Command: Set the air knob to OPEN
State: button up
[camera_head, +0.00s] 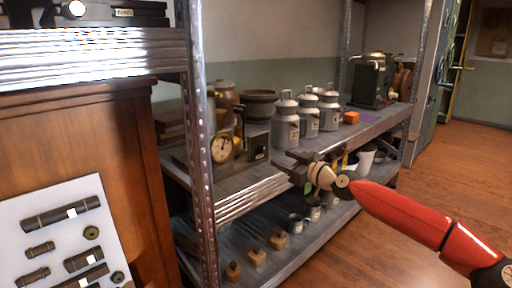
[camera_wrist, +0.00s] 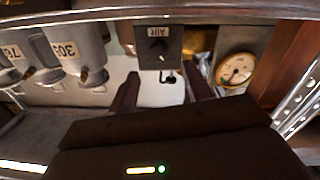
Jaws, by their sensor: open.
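The air knob (camera_wrist: 158,46) is a small dark round knob on a dark plate marked AIR, which appears upside down in the wrist view. A light mark shows at its edge; I cannot read an OPEN mark. In the head view the knob's dark box (camera_head: 257,148) stands on the middle shelf, right of the gauge. My gripper (camera_wrist: 162,76) is open, with its two dark fingers apart and pointing toward the plate, one to each side of the knob in the picture. The fingers do not appear to touch it. My gripper (camera_head: 298,172) also shows at the shelf's front edge in the head view.
A round brass-rimmed gauge (camera_head: 221,149) stands beside the knob box. Several grey milk cans (camera_head: 286,126) stand to its right on the shelf (camera_head: 240,180). A metal post (camera_head: 201,150) rises at the left front. The wooden floor (camera_head: 430,190) is open at right.

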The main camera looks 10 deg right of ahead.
aim_at(266, 150)
jog(key=p+x, duration=0.1)
jog(key=x, duration=0.6)
jog(key=shift+w+a+r, duration=0.1)
jog(key=shift+w+r, duration=0.1)
jog(key=shift+w, duration=0.25)
jog(key=c, duration=1)
